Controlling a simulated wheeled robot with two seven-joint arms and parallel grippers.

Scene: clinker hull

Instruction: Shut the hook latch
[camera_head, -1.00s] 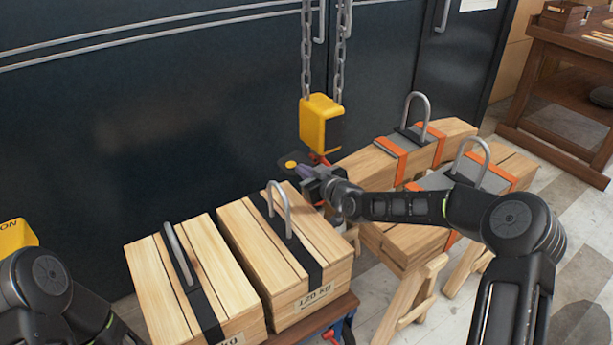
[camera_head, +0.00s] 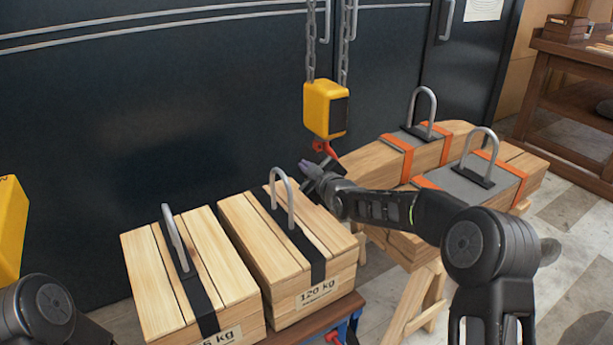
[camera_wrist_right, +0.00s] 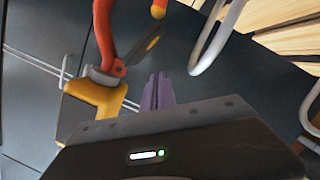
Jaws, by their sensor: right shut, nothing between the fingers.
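The red hook (camera_head: 325,149) hangs under a yellow hoist block (camera_head: 320,108). In the right wrist view the red hook (camera_wrist_right: 106,38) shows on the left with an orange tip. Its dark latch (camera_wrist_right: 146,50) runs from the pivot by the yellow block towards that tip. A small gap seems to show at the latch's end; I cannot tell if it is closed. My right gripper (camera_head: 305,167) is just below and left of the hook. Its purple fingers (camera_wrist_right: 158,92) are shut, empty and apart from the latch. My left gripper is out of view.
A crate marked 120 kg (camera_head: 315,291) with an upright grey loop (camera_head: 289,200) stands close below my right gripper. Another looped crate (camera_head: 156,290) is beside it. Strapped timber with two loops (camera_head: 427,110) lies right. Two chains (camera_head: 345,50) hold the block.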

